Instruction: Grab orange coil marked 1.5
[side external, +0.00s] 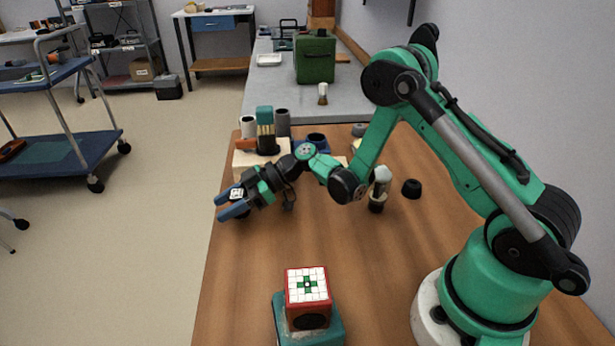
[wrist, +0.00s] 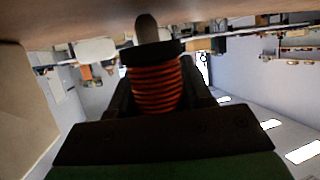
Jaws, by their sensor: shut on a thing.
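The orange coil (wrist: 157,88) shows in the middle of the wrist view, with a black end piece (wrist: 150,52) on it. No 1.5 mark is readable there. Dark fingers stand close on both sides of the coil, and my gripper is shut on it. In the side external view my gripper (side external: 226,203), with blue fingertips, is at the table's left edge, pointing left. A small dark piece with a white marked top (side external: 237,193) shows between the fingers. The coil's orange is hidden in that view. I cannot tell whether the coil touches the table.
A red box with a white-and-green gridded top (side external: 307,287) stands on a teal base in front. Behind my gripper are a pale block (side external: 247,160), a teal-topped brush (side external: 265,130) and grey cylinders. A white-topped post (side external: 380,185) stands right. The middle of the wooden table (side external: 250,265) is clear.

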